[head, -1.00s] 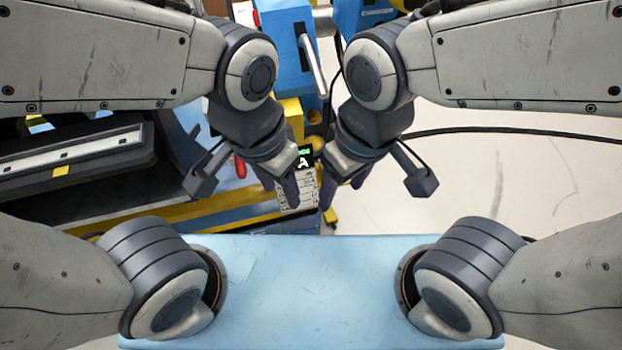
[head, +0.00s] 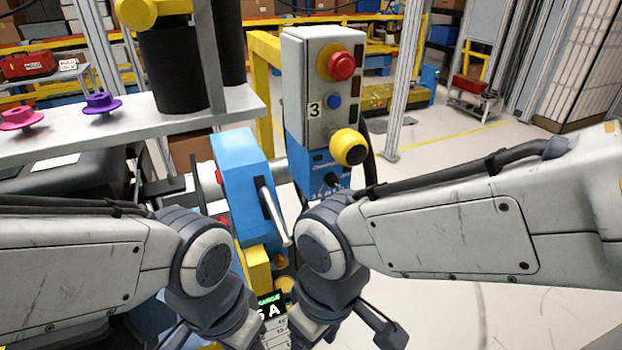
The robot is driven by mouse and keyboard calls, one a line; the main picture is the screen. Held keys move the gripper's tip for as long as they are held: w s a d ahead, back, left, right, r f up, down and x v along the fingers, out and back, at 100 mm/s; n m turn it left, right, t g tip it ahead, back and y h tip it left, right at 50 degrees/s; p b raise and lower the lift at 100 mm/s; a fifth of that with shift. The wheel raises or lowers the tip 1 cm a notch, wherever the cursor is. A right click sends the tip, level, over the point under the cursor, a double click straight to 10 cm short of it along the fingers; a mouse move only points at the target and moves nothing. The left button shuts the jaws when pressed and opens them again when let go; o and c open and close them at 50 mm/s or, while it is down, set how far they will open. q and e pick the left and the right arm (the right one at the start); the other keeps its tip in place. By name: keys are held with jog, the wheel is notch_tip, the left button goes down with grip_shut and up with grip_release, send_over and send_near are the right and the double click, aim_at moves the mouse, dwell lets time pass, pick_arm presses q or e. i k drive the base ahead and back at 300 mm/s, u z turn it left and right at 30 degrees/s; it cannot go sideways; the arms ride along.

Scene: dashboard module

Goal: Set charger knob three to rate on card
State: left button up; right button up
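A card with a green header and a large figure ending in "A" (head: 270,312) shows at the bottom, between my two hands. Its lower part is cut off and its header is partly hidden; I cannot read the digit surely. My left gripper (head: 240,334) and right gripper (head: 304,325) flank the card, with fingertips out of view, so I cannot tell which holds it. A grey box labelled 3 (head: 314,108) stands upright beyond them. It bears a yellow knob with a black face (head: 350,147). A small black dial (head: 333,180) sits on the blue panel below. Neither gripper touches these.
The box also has a red button (head: 341,66) and a blue button (head: 334,102). A blue housing with a metal handle (head: 274,215) stands just left of it. A shelf (head: 130,125) with pink and purple knobs is at left. Floor at right is open.

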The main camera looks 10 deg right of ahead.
aim_at(332, 179)
jog(key=u, duration=1.05)
jog(key=k, duration=0.55)
jog(key=z, duration=1.15)
